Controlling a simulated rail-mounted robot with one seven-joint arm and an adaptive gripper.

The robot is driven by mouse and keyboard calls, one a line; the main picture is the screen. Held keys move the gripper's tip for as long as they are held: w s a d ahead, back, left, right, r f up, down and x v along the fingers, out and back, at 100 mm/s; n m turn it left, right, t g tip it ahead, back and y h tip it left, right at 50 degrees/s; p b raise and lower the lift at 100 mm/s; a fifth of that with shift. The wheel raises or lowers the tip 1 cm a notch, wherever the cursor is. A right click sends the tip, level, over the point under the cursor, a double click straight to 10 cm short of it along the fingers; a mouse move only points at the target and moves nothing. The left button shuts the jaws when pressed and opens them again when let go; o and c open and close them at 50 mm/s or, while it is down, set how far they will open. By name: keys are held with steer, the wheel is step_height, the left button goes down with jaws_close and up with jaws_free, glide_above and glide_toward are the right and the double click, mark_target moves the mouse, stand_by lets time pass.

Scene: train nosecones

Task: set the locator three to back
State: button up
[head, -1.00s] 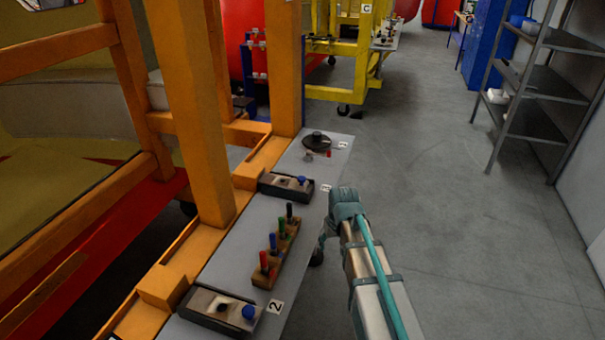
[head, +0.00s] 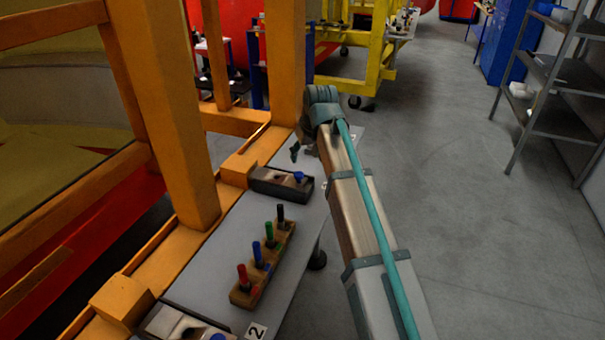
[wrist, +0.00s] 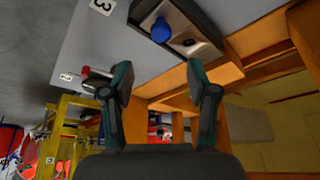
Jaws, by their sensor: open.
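Locator three is a dark box (head: 268,182) with a pale top on the grey shelf. Its blue knob (head: 298,177) sits toward the aisle end. In the wrist view, the blue knob (wrist: 161,31) is beside a dark hole (wrist: 190,43), which lies toward the orange frame. The label "3" (wrist: 102,5) is beside the box. My gripper (wrist: 160,84) is open and empty, with its fingers apart and short of the box in the picture. In the head view, my gripper (head: 303,146) is just beyond the box, partly hidden by my arm.
A wooden block (head: 264,262) with several coloured pegs stands nearer on the shelf. Another locator box (head: 172,325) with a blue knob is at the bottom, near label "2" (head: 256,331). Orange frame posts (head: 172,110) rise on the left. The aisle floor (head: 440,200) on the right is clear.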

mark_target(299, 174)
steer(key=p+x, duration=0.2)
steer(key=x, duration=0.8)
steer(key=shift+a+f, duration=0.1)
jaws_close()
